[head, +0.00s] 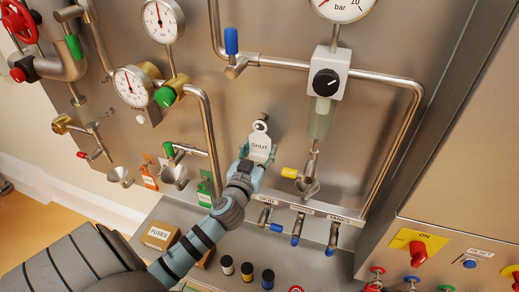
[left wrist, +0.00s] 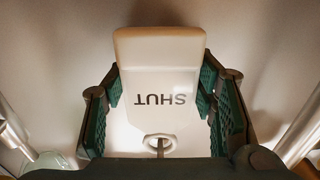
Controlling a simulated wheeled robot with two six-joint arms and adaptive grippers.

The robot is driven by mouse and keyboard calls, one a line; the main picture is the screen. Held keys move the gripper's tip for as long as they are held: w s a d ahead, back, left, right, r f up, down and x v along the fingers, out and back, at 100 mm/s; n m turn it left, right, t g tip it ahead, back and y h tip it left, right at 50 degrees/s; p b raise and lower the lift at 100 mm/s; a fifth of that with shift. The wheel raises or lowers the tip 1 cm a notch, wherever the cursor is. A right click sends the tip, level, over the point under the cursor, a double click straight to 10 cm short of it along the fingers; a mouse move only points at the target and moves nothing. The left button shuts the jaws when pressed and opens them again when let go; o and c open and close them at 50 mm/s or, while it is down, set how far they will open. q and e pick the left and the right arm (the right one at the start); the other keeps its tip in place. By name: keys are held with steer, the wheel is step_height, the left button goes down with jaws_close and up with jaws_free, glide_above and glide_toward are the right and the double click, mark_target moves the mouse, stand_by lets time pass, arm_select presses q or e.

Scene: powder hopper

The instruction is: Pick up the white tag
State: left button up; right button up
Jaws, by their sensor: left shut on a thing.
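The white tag (head: 261,146) reads SHUT and is at the metal panel, just below a small peg (head: 263,117). Its ring is at its upper end in the head view. In the left wrist view the white tag (left wrist: 160,60) fills the middle, upside down, with a peg-like piece showing in its ring. My left gripper (head: 258,158) is shut on the tag from below, with one green-padded finger at each side edge in the left wrist view (left wrist: 159,95). I cannot tell whether the ring is still on the peg. My right gripper is not in view.
A sight glass with a yellow-handled valve (head: 290,172) stands right of the tag. Bent pipes (head: 208,110) and gauges (head: 132,86) are at left. An orange tag (head: 149,175) and a green tag (head: 205,191) hang lower left. A FUSES box (head: 160,235) sits on the ledge.

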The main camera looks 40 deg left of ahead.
arm_select(q)
steer(key=shift+r, duration=0.3)
steer(key=shift+r+p, duration=0.3)
steer(key=shift+r, duration=0.2)
steer(key=r+v, duration=0.1)
steer(key=v, duration=2.4)
steer(key=shift+s+d, duration=0.2)
steer(key=shift+a, duration=0.1)
